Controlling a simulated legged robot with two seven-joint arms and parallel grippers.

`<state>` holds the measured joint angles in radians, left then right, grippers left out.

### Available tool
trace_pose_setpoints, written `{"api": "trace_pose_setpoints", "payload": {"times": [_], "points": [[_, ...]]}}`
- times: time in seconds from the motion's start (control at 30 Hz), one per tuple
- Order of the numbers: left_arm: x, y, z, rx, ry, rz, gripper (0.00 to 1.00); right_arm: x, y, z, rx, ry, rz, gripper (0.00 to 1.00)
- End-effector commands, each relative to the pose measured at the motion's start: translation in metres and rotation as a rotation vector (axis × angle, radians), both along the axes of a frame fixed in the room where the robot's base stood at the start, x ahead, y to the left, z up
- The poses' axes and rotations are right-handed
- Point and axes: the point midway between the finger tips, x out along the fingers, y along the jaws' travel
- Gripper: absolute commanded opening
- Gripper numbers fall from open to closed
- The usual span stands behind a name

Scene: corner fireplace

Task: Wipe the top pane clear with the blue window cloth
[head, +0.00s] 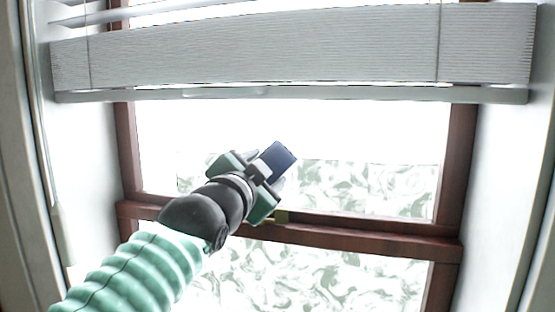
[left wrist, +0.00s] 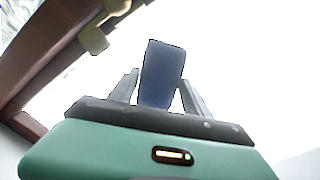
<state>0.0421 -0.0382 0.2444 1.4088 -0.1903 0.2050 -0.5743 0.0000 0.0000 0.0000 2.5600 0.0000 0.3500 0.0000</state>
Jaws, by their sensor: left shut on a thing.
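The blue window cloth (head: 278,157) is held by my left gripper (head: 268,168), which is shut on it. In the left wrist view the cloth (left wrist: 162,75) stands up between the two grey fingers of the gripper (left wrist: 160,95). In the head view the cloth overlaps the top pane (head: 360,140); I cannot tell whether it touches the glass. The lower part of the top pane carries a grey-green swirled smear (head: 385,190). Its upper part is bright and plain. My right gripper is not in view.
A grey blind (head: 270,50) covers the top of the window. A brown rail (head: 360,240) with a small brass-coloured catch (head: 280,216) separates the top pane from the smeared lower pane (head: 330,280). Pale side walls (head: 505,180) flank the window.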

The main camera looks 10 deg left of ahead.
Motion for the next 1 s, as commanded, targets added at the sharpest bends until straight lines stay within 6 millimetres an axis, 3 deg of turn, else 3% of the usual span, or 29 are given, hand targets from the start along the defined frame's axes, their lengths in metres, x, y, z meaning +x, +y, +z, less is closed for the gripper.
{"api": "trace_pose_setpoints", "payload": {"times": [0.07, 0.4, 0.6, 0.83, 1.0], "points": [[0.000, 0.007, 0.004, -0.002, 0.000, 0.004, 0.24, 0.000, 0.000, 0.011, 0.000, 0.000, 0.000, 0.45], [0.003, 0.028, 0.000, -0.004, -0.001, 0.004, 0.24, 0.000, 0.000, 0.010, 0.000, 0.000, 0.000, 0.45], [0.005, 0.041, -0.005, -0.005, -0.003, 0.007, 0.24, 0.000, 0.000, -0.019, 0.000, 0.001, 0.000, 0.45], [0.005, 0.048, -0.001, -0.001, -0.003, 0.006, 0.24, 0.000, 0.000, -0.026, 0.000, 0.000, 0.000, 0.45], [0.008, 0.064, -0.005, -0.003, -0.004, 0.006, 0.24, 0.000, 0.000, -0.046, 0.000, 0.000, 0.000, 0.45]]}}
